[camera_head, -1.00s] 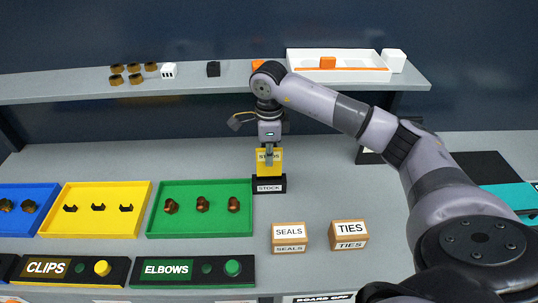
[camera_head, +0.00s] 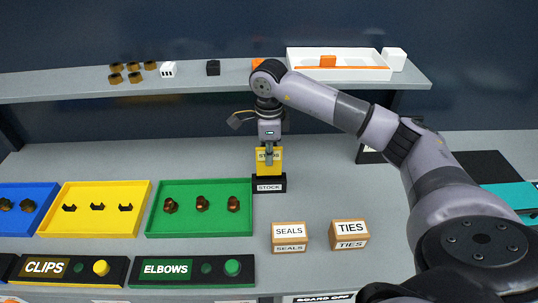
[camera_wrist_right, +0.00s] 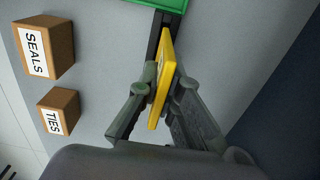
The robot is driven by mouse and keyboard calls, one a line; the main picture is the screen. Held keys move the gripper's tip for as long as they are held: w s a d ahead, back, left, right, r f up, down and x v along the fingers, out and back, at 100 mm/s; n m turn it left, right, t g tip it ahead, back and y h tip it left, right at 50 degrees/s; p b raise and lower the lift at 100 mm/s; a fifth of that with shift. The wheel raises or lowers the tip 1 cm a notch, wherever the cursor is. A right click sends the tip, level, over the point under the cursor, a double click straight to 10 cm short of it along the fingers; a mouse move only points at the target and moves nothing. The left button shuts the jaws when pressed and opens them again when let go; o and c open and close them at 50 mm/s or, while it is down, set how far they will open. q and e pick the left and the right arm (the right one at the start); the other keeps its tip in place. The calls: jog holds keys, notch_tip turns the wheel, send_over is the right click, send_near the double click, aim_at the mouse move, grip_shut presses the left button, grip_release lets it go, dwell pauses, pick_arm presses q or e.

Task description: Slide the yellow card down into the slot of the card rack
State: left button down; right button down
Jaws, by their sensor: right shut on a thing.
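The yellow card (camera_head: 277,163) stands upright at the black card rack (camera_head: 269,184), which is labelled STOCK. The card's lower edge meets the top of the rack; I cannot tell how deep it sits in the slot. My right gripper (camera_head: 269,158) comes from above and is shut on the card's upper part. In the right wrist view the yellow card (camera_wrist_right: 161,80) is between the two fingers of my right gripper (camera_wrist_right: 160,88), and its far end is at the dark rack (camera_wrist_right: 158,32). My left gripper is not in view.
A green tray (camera_head: 200,230) with several brown elbows stands left of the rack, with a yellow tray (camera_head: 90,231) beyond. Boxes labelled SEALS (camera_head: 289,237) and TIES (camera_head: 349,234) stand in front. A shelf (camera_head: 200,85) runs behind.

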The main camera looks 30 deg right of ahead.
aim_at(269, 174)
dwell(0.6)
jog(key=shift+f+b, duration=2.25)
jog(key=shift+f, duration=0.5)
jog(key=c, duration=1.7)
grip_release()
jog(key=shift+r, duration=0.1)
notch_tip(269, 174, up, 12)
jog(key=shift+f, duration=0.1)
